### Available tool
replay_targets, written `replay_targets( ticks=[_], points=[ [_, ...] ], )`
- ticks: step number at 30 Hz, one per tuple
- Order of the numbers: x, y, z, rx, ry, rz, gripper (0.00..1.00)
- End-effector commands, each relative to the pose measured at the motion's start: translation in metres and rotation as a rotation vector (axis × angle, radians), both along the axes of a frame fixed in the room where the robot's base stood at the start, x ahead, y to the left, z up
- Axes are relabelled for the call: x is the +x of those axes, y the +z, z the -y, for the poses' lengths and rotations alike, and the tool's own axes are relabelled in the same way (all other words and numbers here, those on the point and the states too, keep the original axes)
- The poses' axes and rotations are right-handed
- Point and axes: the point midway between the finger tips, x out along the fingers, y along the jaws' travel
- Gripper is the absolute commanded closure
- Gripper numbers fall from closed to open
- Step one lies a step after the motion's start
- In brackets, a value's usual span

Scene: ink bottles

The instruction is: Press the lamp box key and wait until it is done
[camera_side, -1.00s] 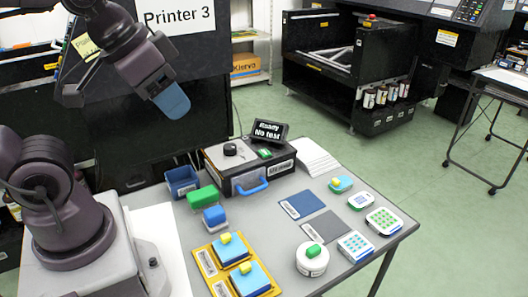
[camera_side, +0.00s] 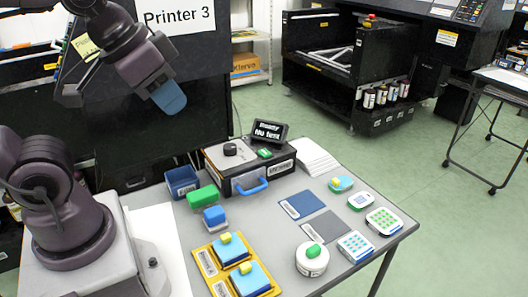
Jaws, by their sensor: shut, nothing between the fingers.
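My gripper (camera_side: 170,100), with blue fingertips, is shut and empty. It hangs in the air, up and to the left of the lamp box, well apart from the key.
A blue bin (camera_side: 182,181), a green block (camera_side: 203,196) and a blue-and-white block (camera_side: 214,217) stand left of the box. A yellow tray (camera_side: 210,264) holds two blue pieces. Two flat mats (camera_side: 302,204), a round white container (camera_side: 312,263) and several white dishes (camera_side: 384,221) lie to the right.

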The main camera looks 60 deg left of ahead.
Motion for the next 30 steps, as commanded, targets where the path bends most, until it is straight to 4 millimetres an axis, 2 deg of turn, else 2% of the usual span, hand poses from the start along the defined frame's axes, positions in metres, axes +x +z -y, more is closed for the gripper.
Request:
replay_targets(
  ticks=[26,30],
  points=[
    [0.000,0.000,-0.002,0.000,0.008,0.000,1.00],
    [0.003,-0.012,-0.011,0.002,0.058,-0.063,1.00]
  ],
)
